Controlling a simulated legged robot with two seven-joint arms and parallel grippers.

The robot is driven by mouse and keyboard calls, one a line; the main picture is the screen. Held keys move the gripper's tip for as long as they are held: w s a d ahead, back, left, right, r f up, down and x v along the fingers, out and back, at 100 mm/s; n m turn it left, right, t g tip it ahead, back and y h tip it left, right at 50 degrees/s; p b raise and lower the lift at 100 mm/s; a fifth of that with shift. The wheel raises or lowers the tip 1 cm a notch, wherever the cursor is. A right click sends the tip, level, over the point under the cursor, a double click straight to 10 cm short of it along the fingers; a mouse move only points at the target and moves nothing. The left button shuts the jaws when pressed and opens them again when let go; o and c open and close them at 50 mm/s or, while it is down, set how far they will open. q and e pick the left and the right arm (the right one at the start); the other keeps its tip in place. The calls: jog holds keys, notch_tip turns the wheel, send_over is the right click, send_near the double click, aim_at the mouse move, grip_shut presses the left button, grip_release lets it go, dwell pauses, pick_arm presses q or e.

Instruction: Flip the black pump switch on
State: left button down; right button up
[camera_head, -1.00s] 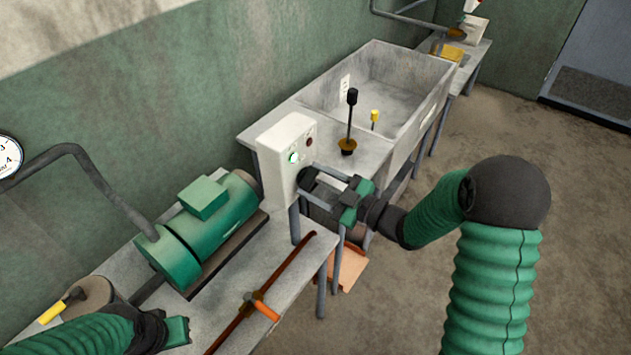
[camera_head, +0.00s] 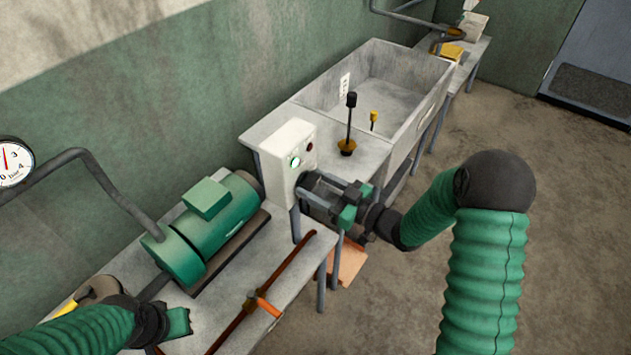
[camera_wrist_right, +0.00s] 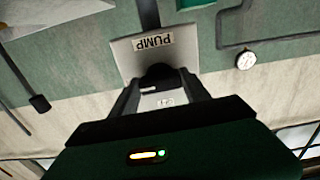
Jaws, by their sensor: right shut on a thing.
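The white pump control box (camera_head: 287,150) stands at the end of the near table, with a lit green light and a dark red one on its face. My right gripper (camera_head: 308,187) is at the lower front of the box, closed on the black switch.
A green motor pump (camera_head: 215,220) sits left of the box. A rusty bar with an orange handle (camera_head: 266,305) lies in front. A grey basin (camera_head: 385,85) and a black-topped lever (camera_head: 350,122) stand behind. A gauge (camera_head: 12,163) hangs at the left wall.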

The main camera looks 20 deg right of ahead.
jog(key=shift+m, duration=0.3)
jog(key=o, duration=1.4)
jog(key=shift+d, duration=0.1)
jog(key=b+v, duration=0.1)
jog(key=v, duration=1.5)
jog(key=shift+s+d+f+b, duration=0.1)
jog(key=shift+s+d+b, duration=0.15)
jog(key=shift+d+b, duration=0.1)
